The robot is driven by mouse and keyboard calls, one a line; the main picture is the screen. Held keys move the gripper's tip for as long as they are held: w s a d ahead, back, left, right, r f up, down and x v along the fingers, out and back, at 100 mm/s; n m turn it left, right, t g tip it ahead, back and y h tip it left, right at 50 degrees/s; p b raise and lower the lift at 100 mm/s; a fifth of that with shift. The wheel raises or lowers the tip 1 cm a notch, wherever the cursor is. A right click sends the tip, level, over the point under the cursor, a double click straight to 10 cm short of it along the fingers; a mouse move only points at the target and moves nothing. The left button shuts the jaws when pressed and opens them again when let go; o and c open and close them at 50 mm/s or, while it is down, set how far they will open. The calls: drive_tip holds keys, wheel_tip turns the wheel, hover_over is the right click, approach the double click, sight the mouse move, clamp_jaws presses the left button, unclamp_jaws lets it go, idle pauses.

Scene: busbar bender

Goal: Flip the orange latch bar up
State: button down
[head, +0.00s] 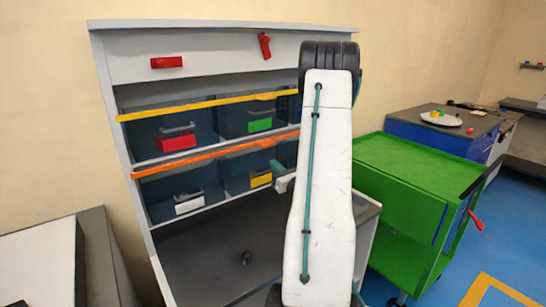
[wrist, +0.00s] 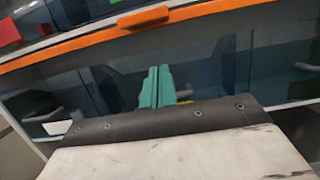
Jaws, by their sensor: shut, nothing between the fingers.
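The orange latch bar (head: 215,153) lies across the front of the lower row of bins in the rack. It also crosses the top of the wrist view (wrist: 80,47), where a raised orange tab (wrist: 143,18) stands on its upper edge. My gripper (head: 277,167) is just below the bar, near its right part. In the wrist view my teal fingers (wrist: 155,85) are together and empty, with their tips below the bar. I cannot tell whether they touch anything. My arm hides the bar's right end in the head view.
A yellow bar (head: 190,107) crosses the upper bins. The lower bins carry a white label (head: 189,204) and a yellow label (head: 260,180). Red handles (head: 166,62) sit on the top panel. A green cart (head: 405,180) stands to the right.

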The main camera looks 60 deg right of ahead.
drive_tip(key=v, duration=0.8)
idle(0.4)
